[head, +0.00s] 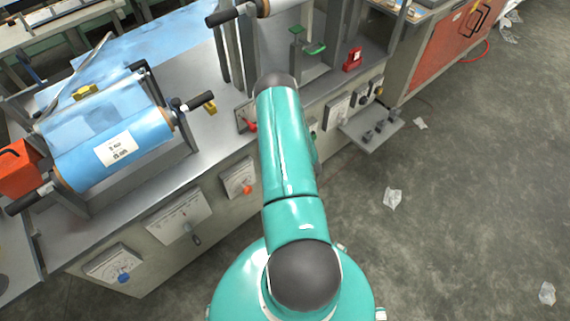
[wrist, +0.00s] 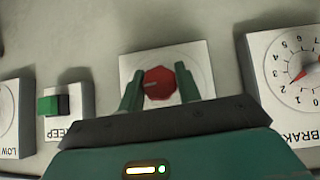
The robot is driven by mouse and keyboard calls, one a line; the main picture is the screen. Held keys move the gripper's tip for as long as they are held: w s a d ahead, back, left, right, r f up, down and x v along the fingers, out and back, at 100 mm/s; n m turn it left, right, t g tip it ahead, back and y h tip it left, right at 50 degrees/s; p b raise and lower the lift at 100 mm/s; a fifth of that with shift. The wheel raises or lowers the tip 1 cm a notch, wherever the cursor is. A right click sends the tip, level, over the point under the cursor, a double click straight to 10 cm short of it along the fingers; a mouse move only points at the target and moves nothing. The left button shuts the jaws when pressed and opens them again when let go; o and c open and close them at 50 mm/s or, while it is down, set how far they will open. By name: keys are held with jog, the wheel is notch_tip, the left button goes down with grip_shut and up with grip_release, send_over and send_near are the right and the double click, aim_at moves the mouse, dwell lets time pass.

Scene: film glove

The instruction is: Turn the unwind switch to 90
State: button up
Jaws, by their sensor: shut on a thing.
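In the wrist view a red knob (wrist: 159,84) sits on a white square plate (wrist: 203,57) on the grey panel. My gripper (wrist: 158,70) has one green finger on each side of the knob and is shut on it. A small mark shows on the knob's left part. The plate's lower part is hidden behind my gripper, and I see no name on it, so I cannot tell whether it is the unwind switch. In the head view my arm hides the gripper and the knob.
In the wrist view a green switch (wrist: 53,105) is left of the knob and a BRAKE dial (wrist: 292,75) is right. In the head view a blue film roll (head: 112,145) lies on the bench left of my arm. Open floor (head: 460,190) is on the right.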

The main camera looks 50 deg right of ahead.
jog(key=shift+y, duration=0.3)
dwell(0.4)
jog(key=o, duration=1)
jog(key=shift+c, duration=0.2)
jog(key=v, duration=1.3)
jog(key=shift+s+r, duration=0.2)
jog(key=shift+s, duration=0.15)
jog(key=shift+a, duration=0.1)
